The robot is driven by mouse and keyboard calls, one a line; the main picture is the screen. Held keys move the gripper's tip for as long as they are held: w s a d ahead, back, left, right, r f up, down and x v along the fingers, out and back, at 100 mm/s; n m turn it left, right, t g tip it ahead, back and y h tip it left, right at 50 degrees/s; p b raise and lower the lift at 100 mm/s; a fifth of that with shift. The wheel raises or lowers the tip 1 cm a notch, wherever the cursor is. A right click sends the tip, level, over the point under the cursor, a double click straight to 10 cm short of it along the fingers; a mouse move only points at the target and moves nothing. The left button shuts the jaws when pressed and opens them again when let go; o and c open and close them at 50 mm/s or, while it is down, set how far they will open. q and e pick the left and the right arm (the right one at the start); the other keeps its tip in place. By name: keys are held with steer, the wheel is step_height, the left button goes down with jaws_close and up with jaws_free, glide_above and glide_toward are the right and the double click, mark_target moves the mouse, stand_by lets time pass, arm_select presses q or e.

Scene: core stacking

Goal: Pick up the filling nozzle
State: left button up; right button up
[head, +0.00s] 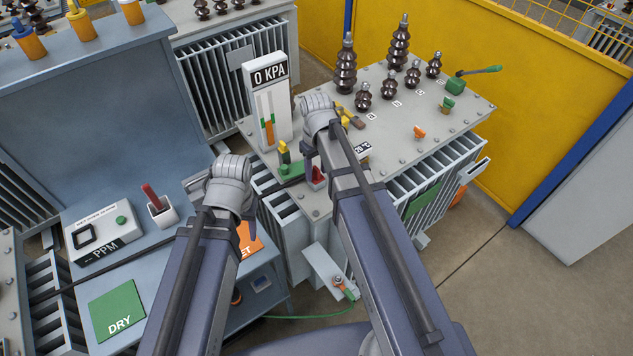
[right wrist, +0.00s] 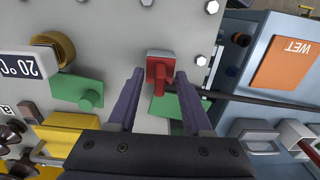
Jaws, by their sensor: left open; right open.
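A red piece with a stubby red handle, which looks like the filling nozzle (right wrist: 159,66), sits at the near edge of the grey transformer lid in the right wrist view. A black hose (right wrist: 262,99) runs near it. It also shows in the head view (head: 318,176), partly behind my right arm. My right gripper (right wrist: 160,72) is open, its two fingers on either side of the red piece, with nothing clearly gripped. Whether they touch it I cannot tell. In the head view my left gripper (head: 229,182) hangs over the bench edge, open, its fingers hidden by the wrist.
The lid carries a 0 KPA gauge (head: 268,105), dark ribbed insulators (head: 346,65) and small valves. The blue bench holds a PPM meter (head: 103,231), a red-handled tool in a white cup (head: 162,209) and a green DRY pad (head: 117,309).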

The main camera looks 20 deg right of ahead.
steer(key=shift+r, duration=0.1)
jaws_close()
stand_by(0.6)
